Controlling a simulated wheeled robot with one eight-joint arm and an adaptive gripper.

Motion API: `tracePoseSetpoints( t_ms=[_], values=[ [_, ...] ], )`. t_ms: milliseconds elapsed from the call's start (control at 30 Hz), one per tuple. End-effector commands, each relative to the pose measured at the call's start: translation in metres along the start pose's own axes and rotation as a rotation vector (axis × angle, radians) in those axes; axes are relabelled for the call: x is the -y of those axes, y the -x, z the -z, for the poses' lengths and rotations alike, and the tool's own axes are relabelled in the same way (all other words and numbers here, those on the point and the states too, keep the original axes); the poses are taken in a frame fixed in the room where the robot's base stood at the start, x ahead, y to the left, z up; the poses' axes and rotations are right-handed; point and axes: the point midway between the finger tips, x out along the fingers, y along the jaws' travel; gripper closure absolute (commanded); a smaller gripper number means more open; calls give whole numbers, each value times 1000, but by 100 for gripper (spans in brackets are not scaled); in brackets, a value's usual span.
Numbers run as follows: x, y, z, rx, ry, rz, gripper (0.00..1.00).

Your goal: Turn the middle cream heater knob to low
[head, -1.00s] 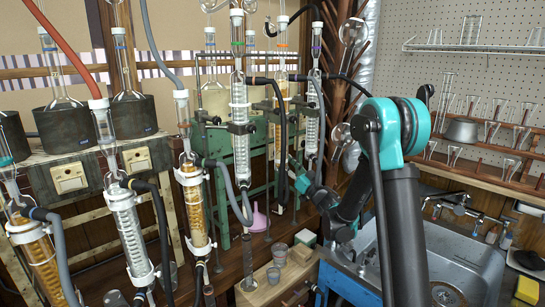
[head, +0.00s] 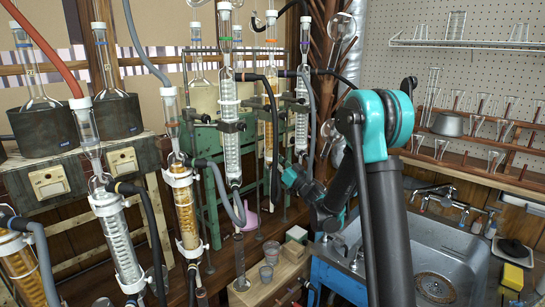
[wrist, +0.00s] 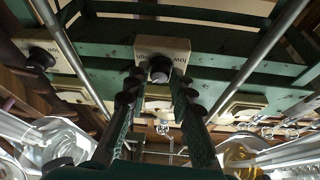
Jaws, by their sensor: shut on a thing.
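The middle heater box (wrist: 165,50) is cream, marked "low" and "high", and sits on a green frame in the wrist view. Its black knob (wrist: 160,68) points out toward the camera. My gripper (wrist: 157,80) reaches up from the bottom with its dark fingers on either side of this knob, closed on it. The knob's exact pointer angle is too small to tell.
Another cream box with a black knob (wrist: 40,58) is left in the wrist view; a cream box (wrist: 240,105) is right. In the head view, glass condensers (head: 230,120) and hoses crowd the front of the stand. A metal sink (head: 440,255) is at right.

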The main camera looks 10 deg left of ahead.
Motion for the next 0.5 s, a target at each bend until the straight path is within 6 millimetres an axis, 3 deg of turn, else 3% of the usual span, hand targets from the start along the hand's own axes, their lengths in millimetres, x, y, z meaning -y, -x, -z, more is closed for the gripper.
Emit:
tracePoseSetpoints(
  t_ms=[500],
  values=[
    [-5,0,1,0,376,155,100]
  ],
)
